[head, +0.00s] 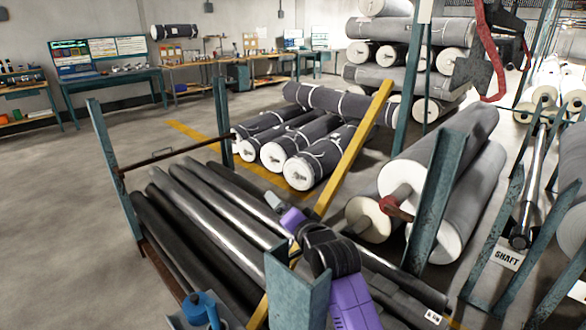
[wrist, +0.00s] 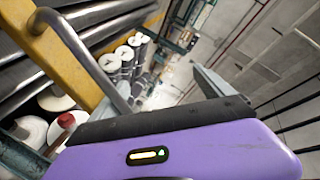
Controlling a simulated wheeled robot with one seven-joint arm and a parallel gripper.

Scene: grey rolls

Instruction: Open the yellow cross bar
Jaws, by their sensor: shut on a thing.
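The yellow cross bar (head: 352,140) runs on a slant across the front of the rack, from upper right to lower left in the head view. Its lower part is partly hidden behind my arm and a teal post. In the wrist view the bar (wrist: 58,58) is close at the left, with a bent grey handle (wrist: 82,55) on it. My gripper (head: 283,212) is at the middle of the bar, at the end of my purple arm. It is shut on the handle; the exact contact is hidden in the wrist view.
Dark metal rollers (head: 215,205) lie in the rack behind the bar. Teal posts (head: 112,175) and (head: 437,195) stand at either side. Wrapped grey rolls (head: 310,158) lie behind, and large rolls (head: 440,160) at the right. Open floor (head: 50,200) is at left.

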